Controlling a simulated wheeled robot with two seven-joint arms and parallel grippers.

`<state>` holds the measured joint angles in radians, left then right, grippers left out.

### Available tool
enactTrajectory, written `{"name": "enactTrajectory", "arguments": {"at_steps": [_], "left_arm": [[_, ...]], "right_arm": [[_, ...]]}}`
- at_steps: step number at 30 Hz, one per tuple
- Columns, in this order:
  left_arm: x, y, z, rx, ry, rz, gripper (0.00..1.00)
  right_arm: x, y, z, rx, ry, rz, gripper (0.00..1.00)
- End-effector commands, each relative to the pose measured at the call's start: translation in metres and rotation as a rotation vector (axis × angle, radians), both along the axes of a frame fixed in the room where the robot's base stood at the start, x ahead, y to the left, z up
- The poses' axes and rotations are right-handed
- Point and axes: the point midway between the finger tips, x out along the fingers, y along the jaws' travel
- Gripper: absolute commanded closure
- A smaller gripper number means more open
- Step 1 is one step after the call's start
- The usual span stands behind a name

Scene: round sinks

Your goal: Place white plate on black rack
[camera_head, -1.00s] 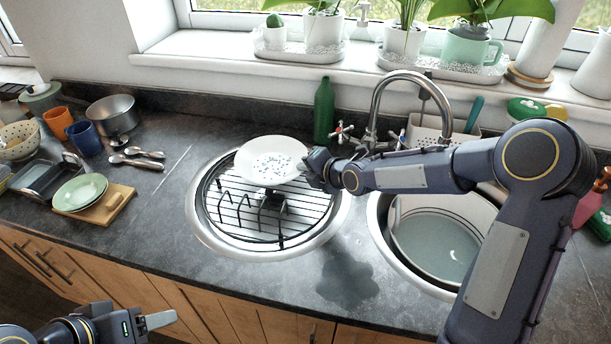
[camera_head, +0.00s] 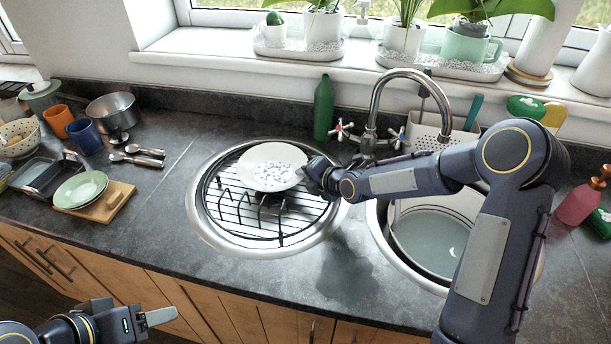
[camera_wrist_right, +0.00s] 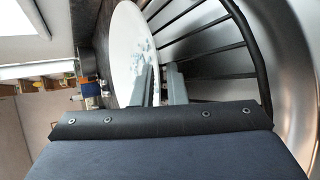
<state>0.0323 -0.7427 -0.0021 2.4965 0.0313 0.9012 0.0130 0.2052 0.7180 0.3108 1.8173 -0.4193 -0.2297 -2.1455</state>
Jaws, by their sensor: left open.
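The white plate (camera_head: 268,178), with a blue speckled pattern, is over the back of the black rack (camera_head: 228,210), which lies in the left round sink. I cannot tell whether the plate touches the rack's wires. My right gripper (camera_head: 312,178) is at the plate's right edge. In the right wrist view, its two fingers (camera_wrist_right: 160,85) are close together around the rim of the plate (camera_wrist_right: 128,50), with the rack's bars (camera_wrist_right: 205,55) beside them. My left gripper (camera_head: 135,312) is open and empty at the lower left, in front of the counter.
The right sink (camera_head: 392,245) holds a basin. A tap (camera_head: 372,110) and green bottle (camera_head: 324,108) stand behind. Green plates (camera_head: 82,188) on a wooden board, spoons (camera_head: 137,158), cups and a pan stand left. The counter in front of the sinks is clear.

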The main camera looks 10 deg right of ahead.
Motion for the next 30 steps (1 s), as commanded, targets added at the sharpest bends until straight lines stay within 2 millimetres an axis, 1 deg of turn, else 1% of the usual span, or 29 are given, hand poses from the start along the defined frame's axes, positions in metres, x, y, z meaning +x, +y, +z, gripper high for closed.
{"name": "enactTrajectory", "arguments": {"at_steps": [5,7,11,15,19,21,24,30], "left_arm": [[0.0,0.0,0.006,0.0,0.0,0.0,0.41],[0.0,0.0,0.001,0.0,-0.001,0.0,0.41],[0.0,0.0,-0.005,0.0,0.0,0.0,0.41],[0.0,0.0,-0.007,0.0,0.0,0.0,0.41],[0.0,0.0,-0.004,0.0,0.0,0.0,0.41],[0.0,0.0,0.001,0.0,0.0,0.0,0.41],[0.0,0.0,0.004,0.0,0.0,0.0,0.41],[0.0,0.0,0.005,0.0,0.0,0.0,0.41]], "right_arm": [[0.0,0.0,0.005,0.001,0.0,-0.001,0.88],[-0.005,-0.005,0.006,0.0,-0.002,-0.002,0.88],[-0.024,-0.017,0.018,-0.002,-0.003,-0.004,0.88],[-0.048,-0.032,0.035,-0.004,-0.003,-0.004,0.88],[-0.068,-0.044,0.05,-0.004,-0.001,-0.006,0.88],[-0.075,-0.048,0.056,-0.001,0.001,-0.005,0.88],[-0.082,-0.052,0.061,0.0,0.0,-0.002,0.88],[-0.088,-0.055,0.063,-0.001,0.0,-0.001,0.88]]}}
